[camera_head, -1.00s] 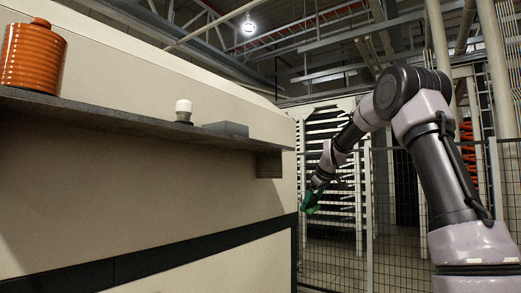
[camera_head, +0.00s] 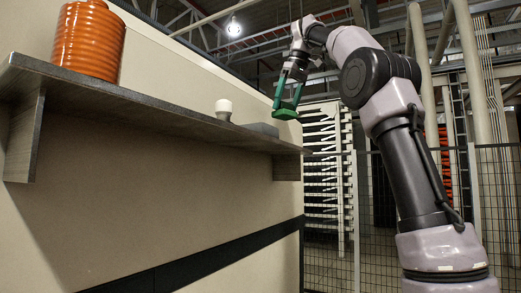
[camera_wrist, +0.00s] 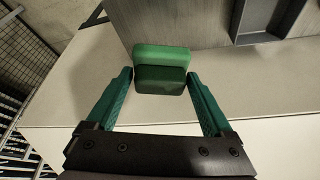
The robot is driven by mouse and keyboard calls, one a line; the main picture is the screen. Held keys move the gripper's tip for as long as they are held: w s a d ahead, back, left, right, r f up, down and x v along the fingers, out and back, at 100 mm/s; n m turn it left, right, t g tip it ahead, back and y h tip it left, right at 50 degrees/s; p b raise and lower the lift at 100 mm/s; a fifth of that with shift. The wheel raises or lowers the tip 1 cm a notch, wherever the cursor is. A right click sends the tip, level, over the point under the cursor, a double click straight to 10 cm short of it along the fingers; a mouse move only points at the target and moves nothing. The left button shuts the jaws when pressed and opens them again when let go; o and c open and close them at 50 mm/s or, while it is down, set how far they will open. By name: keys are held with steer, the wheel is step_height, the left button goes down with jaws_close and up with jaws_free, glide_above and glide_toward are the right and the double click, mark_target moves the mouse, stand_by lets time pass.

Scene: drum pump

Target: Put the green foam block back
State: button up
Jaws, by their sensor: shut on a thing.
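The green foam block (camera_head: 285,114) is held between the green fingers of my gripper (camera_head: 288,103), raised above the far right end of the shelf in the head view. In the wrist view the block (camera_wrist: 160,54) sits at the fingertips of my gripper (camera_wrist: 159,75), one finger on each side. The shelf (camera_head: 160,112) is grey and fixed along a beige wall. A shallow grey tray (camera_head: 262,129) stands near the shelf's far end. In the wrist view the tray (camera_wrist: 243,22) shows at the upper right with a recessed, empty-looking inside, to the right of the block.
An orange ribbed canister (camera_head: 88,42) stands on the near left part of the shelf. A small white-topped object (camera_head: 223,107) stands just left of the tray. A wire fence (camera_head: 385,215) is behind my arm.

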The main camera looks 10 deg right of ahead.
mark_target(290, 114)
steer(key=shift+s+a+f, duration=0.1)
steer(key=shift+a, duration=0.25)
steer(key=shift+a+f, duration=0.1)
steer(key=shift+f, duration=0.25)
step_height(290, 114, down, 9)
steer(key=shift+a, duration=0.1)
steer(key=o, duration=1.5)
steer(key=v, duration=1.2)
